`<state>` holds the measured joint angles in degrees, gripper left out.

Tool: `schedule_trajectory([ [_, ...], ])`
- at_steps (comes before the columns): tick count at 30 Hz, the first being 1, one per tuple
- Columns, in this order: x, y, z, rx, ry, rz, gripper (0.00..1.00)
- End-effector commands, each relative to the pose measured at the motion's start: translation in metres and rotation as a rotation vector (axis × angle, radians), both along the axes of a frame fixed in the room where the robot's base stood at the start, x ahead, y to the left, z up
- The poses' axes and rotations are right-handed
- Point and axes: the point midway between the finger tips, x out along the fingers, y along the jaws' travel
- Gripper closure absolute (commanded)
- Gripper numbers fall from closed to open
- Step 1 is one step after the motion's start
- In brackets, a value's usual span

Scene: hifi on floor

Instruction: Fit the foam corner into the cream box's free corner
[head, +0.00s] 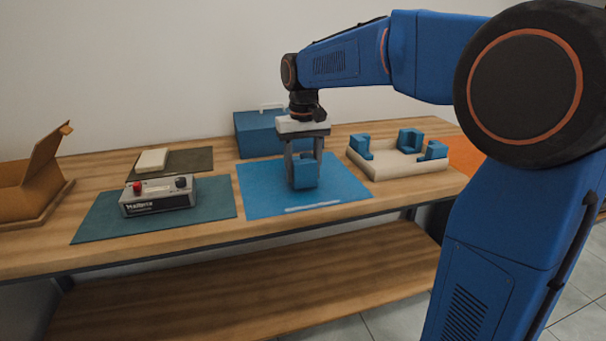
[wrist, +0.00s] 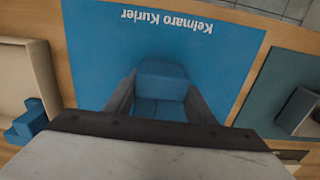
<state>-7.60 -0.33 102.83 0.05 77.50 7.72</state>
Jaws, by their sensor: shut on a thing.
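The held foam corner (head: 304,180) is a blue block with an inner notch. My gripper (head: 303,170) is shut on it over the blue mat; I cannot tell whether the block touches the mat. In the wrist view the foam corner (wrist: 160,92) sits between the two dark fingers. The cream box (head: 405,168) is an open shallow tray to the right of my gripper. Blue foam pieces (head: 410,140) stand in three of its corners; the near left corner is empty. In the wrist view part of the box (wrist: 14,75) shows at the left, with blue foam in it.
The blue mat (head: 255,190) bears white lettering. A labelled grey device (head: 158,200) lies on a teal mat (head: 95,222) to the left. A blue case (head: 258,135) stands behind, and an open cardboard box (head: 28,190) stands far left. An orange mat (head: 464,155) lies right of the cream box.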

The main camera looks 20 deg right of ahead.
Motion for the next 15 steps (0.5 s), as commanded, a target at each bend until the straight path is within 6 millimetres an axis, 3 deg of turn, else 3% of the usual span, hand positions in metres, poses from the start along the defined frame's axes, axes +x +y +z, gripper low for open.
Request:
schedule_trajectory([
  [3,-0.0005,-0.0001,-0.0125,0.0,0.001,0.0,0.71],
  [14,0.0,0.0,-0.0154,0.0,-0.001,0.0,0.71],
  [15,0.0001,0.0,-0.0156,0.0,-0.001,0.0,0.46],
])
